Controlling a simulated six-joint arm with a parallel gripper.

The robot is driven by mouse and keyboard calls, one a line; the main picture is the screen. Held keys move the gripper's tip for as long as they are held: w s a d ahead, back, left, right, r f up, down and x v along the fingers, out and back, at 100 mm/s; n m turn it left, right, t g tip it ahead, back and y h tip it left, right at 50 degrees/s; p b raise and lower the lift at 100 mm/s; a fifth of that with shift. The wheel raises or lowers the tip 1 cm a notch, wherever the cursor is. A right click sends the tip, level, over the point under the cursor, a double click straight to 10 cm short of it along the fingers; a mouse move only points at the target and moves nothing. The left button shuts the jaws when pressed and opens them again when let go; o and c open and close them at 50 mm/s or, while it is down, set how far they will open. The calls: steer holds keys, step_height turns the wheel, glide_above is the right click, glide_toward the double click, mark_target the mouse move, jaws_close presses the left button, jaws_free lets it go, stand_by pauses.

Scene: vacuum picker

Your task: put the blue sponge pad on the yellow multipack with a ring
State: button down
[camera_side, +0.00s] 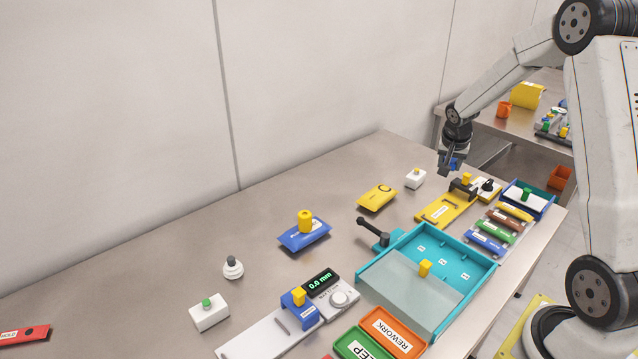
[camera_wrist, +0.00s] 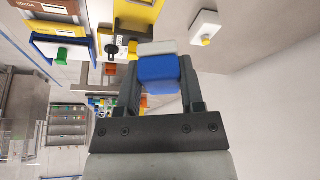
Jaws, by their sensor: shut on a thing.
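My gripper (camera_side: 450,164) hangs above the back right part of the table. In the wrist view my gripper (camera_wrist: 158,75) is shut on the blue sponge pad (camera_wrist: 158,70), a blue block with a pale layer along its far edge. The pad is held clear of the table; in the side view it is small and partly hidden by the jaws.
A white block with a yellow knob (camera_side: 415,179) stands close to the multipack. A yellow fixture plate (camera_side: 438,210) lies below my gripper. A teal tray (camera_side: 480,259), a black-handled clamp (camera_side: 376,234) and a blue pack (camera_side: 300,239) stand nearer. The table behind the multipack is clear.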

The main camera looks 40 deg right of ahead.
steer(key=w+a+r+n+t, duration=0.1)
steer(key=w+a+n, duration=0.1)
steer(key=a, duration=1)
steer(key=shift+a+r+n+y, duration=0.3)
steer(key=shift+a+n+y, duration=0.1)
steer(key=shift+n, duration=0.5)
steer(key=shift+d, duration=0.1)
glide_above(379, 196)
steer(key=s, duration=0.1)
step_height(379, 196, down, 8)
steer(key=shift+s+f, duration=0.1)
steer(key=shift+s, duration=0.05)
steer(key=shift+w+f, duration=0.55)
steer(key=shift+f, duration=0.1)
